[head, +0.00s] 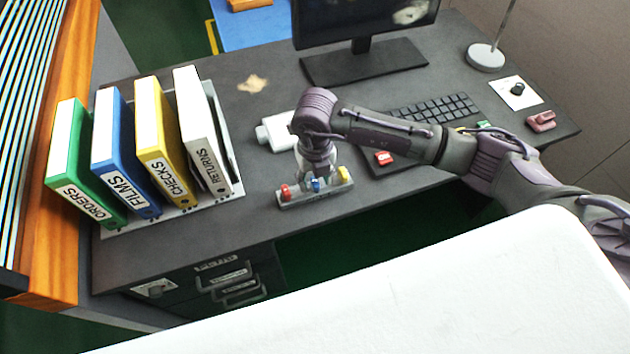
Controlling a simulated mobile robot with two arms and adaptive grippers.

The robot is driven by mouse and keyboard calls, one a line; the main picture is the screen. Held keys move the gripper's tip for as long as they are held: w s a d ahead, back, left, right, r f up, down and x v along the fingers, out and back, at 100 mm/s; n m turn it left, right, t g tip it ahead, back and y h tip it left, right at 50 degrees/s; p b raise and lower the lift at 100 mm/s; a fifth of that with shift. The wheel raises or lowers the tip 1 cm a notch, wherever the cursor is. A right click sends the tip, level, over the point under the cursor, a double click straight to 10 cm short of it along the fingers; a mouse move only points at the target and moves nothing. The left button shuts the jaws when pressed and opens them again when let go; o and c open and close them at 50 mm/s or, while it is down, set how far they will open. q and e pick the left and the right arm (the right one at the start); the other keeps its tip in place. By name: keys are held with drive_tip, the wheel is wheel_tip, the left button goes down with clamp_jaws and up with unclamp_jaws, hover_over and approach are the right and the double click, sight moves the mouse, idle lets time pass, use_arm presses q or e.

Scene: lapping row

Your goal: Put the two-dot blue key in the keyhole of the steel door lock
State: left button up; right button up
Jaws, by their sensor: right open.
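A small blue key (316,185) stands in the middle of a grey holder (290,200) near the desk's front edge, between a red key and a yellow key. Its dots are too small to make out. My right gripper (319,176) points down over the holder, open, with its fingertips close around or just above the blue key; I cannot tell if they touch it. A pale metal plate with a dark spot (155,290), possibly the steel door lock, is on the desk's front at lower left. My left gripper is out of view.
A rack with green, blue, yellow and white binders (203,130) stands left on the dark desk (150,255). A white object (272,132) lies behind my gripper. A monitor (365,65), keyboard (435,108) and lamp base (486,57) stand at the back and right.

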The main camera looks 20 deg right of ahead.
drive_tip(key=shift+c, duration=0.2)
clamp_jaws()
